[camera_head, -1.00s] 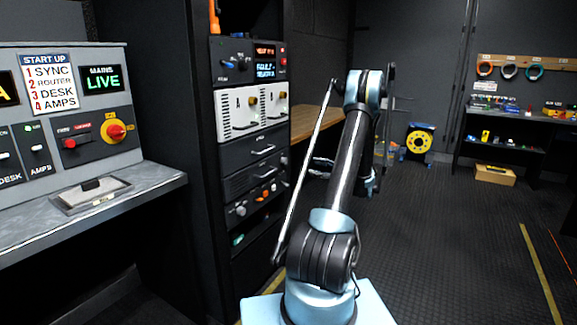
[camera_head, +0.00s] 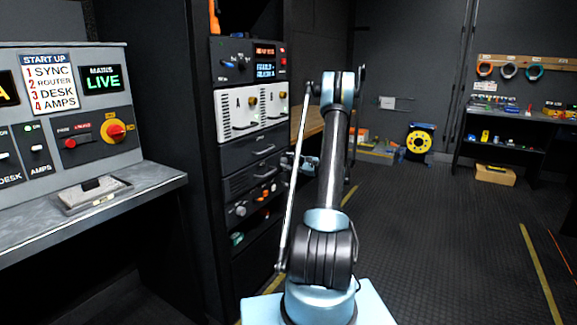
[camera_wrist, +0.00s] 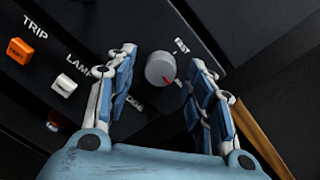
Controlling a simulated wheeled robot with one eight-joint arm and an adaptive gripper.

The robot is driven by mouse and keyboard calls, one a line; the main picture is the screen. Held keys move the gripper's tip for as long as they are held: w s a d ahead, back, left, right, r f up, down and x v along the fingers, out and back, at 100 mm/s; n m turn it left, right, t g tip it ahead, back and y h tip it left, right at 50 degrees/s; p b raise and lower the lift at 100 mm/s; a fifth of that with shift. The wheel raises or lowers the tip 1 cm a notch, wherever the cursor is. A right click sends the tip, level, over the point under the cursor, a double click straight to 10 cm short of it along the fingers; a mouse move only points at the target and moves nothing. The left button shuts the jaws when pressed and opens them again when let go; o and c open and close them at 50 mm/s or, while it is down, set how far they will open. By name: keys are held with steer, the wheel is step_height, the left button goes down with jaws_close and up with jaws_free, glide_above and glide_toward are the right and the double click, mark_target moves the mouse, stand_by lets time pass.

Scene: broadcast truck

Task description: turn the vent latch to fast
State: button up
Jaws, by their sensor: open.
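In the wrist view a round grey knob (camera_wrist: 160,69) with a red pointer mark sits on a dark panel. A partly hidden label ending in "AST" (camera_wrist: 182,46) is at its upper right. The red mark points to the lower right, not at that label. Another label ending in "DGE" is below the knob, partly covered by a finger. My gripper (camera_wrist: 155,88) is open, with its blue-padded fingers on either side of the knob. I cannot tell whether they touch it. In the head view my gripper (camera_head: 308,165) is beside the rack, partly behind my arm.
An orange TRIP switch (camera_wrist: 19,51) and a white LAMP switch (camera_wrist: 64,85) are left of the knob. A brown edge (camera_wrist: 262,140) runs at lower right. The equipment rack (camera_head: 250,145) stands beside the console (camera_head: 70,110). The floor (camera_head: 440,250) on the right is open.

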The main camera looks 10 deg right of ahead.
steer(key=shift+w+a, duration=0.15)
steer(key=c, duration=1.1)
steer(key=n, duration=0.4)
steer(key=shift+n, duration=0.3)
steer(key=n, duration=0.4)
steer(key=shift+a+h, duration=0.1)
steer(key=shift+h, duration=0.2)
steer(key=n, duration=0.4)
steer(key=shift+n, duration=2.4)
